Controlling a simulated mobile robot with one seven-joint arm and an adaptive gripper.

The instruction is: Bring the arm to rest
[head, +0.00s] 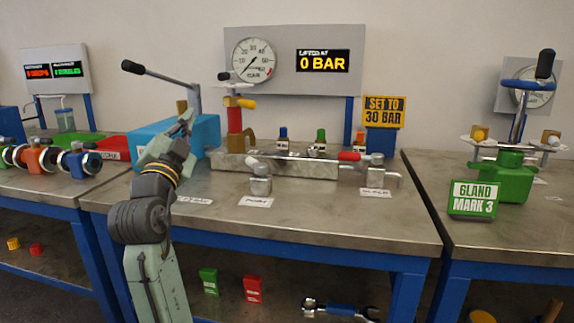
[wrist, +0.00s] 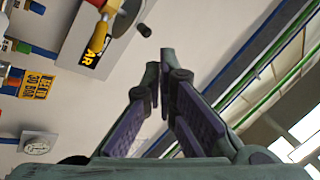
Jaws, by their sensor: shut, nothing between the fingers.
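My arm rises at the left of the middle bench in the head view. My gripper (head: 186,120) is at its top, pointing up in front of the blue pump box (head: 206,134). In the wrist view my gripper (wrist: 160,68) has its fingers together at the tips with nothing between them. I cannot tell from the head view how far the gripper is from the blue box behind it.
The middle bench (head: 300,218) carries a metal manifold block (head: 280,166), a red and yellow valve (head: 235,112) and a lever handle (head: 160,75). A gauge panel (head: 290,52) reads 0 BAR. A green vessel (head: 506,178) stands on the right bench. The middle bench's front is mostly clear.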

